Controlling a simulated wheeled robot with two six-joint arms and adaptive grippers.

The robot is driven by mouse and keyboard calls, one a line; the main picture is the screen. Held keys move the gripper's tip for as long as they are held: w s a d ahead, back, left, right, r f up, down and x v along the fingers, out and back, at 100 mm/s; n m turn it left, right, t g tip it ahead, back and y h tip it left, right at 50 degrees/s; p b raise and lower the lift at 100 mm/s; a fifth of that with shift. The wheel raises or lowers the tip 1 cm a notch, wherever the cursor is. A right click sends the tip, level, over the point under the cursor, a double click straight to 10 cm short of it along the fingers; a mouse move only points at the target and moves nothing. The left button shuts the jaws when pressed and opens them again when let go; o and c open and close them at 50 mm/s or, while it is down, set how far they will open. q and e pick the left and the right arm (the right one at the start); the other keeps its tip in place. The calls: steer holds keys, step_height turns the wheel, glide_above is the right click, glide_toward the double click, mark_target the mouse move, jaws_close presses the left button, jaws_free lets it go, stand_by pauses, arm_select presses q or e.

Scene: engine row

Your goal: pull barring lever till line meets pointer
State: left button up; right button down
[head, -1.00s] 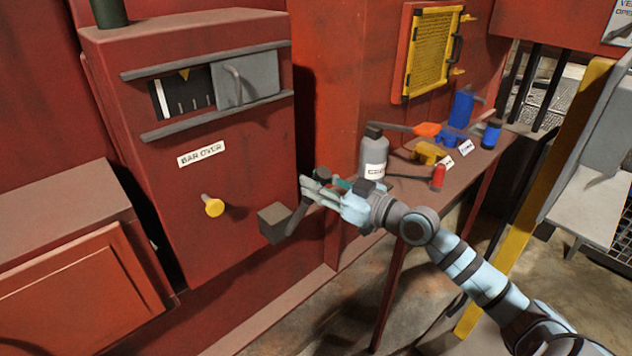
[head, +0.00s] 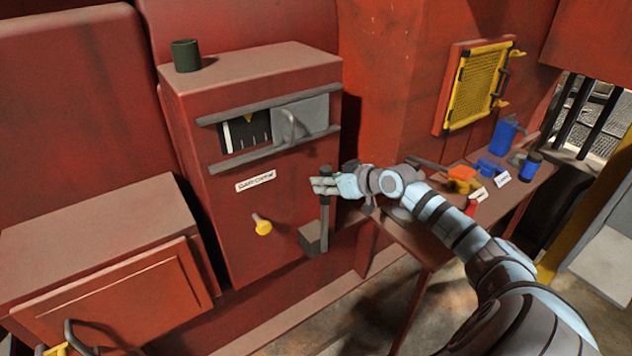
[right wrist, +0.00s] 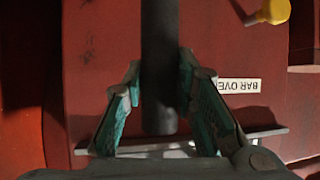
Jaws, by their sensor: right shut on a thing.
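The dark grey barring lever (head: 326,222) rises from a square block at the right side of the red cabinet and stands nearly upright. My right gripper (head: 322,186) is shut on its upper part. In the right wrist view the lever (right wrist: 160,60) runs between the two green-padded fingers. The cabinet's window shows a dark scale (head: 252,136) with several pale ticks and a broader white line (head: 228,136) near its left end. The yellow pointer (head: 248,118) is at the window's top edge, right of that line. My left gripper is not in view.
A grey sliding cover (head: 303,115) fills the window's right half. A yellow knob (head: 263,227) sticks out below the label plate (head: 256,181). A bench (head: 415,238) with bottles and tools stands right of the lever, under my right arm. A dark green cup (head: 186,56) stands on the cabinet.

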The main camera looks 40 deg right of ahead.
steer(key=shift+w+r, duration=0.1)
steer(key=shift+r, duration=0.05)
steer(key=c, duration=1.5)
jaws_free()
steer(key=shift+c, duration=0.2)
steer(key=shift+o, duration=1.2)
steer(key=shift+w, duration=0.1)
steer(key=shift+w+f, duration=0.1)
steer(key=shift+f, duration=0.1)
step_height(320, 180, up, 10)
steer(key=shift+r, duration=0.1)
steer(key=shift+d, duration=0.1)
